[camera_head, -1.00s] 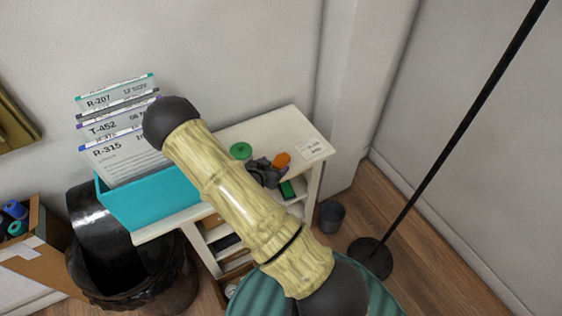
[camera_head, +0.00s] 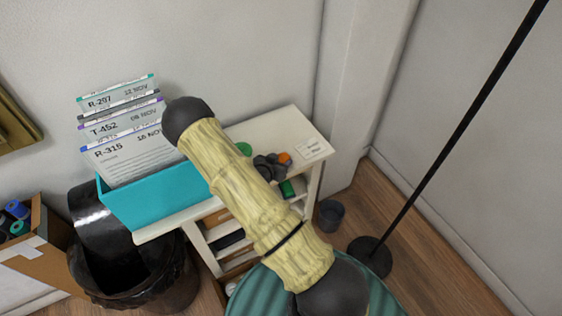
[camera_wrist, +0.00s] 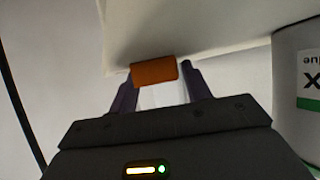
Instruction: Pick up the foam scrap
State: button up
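A small orange block, which I take to be the foam scrap (camera_head: 284,158), shows by the white tabletop (camera_head: 290,122), near its right end. In the wrist view the orange block (camera_wrist: 153,73) sits between the tips of my gripper's dark fingers (camera_wrist: 158,78). It looks close against the left tip, with a thin gap or contact at the right. My gripper (camera_head: 270,167) is beside the block in the head view, partly behind my arm. I cannot tell whether the fingers grip the block, nor whether it rests on the top.
A teal box (camera_head: 150,195) of labelled cards fills the table's left end. A round green lid (camera_head: 244,149) is near my gripper. A white container (camera_wrist: 295,90) with a green label is at the wrist view's right. A black pole (camera_head: 460,135) stands to the right.

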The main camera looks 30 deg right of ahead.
jog(key=c, duration=0.5)
notch_tip(320, 180, up, 10)
dwell(0.6)
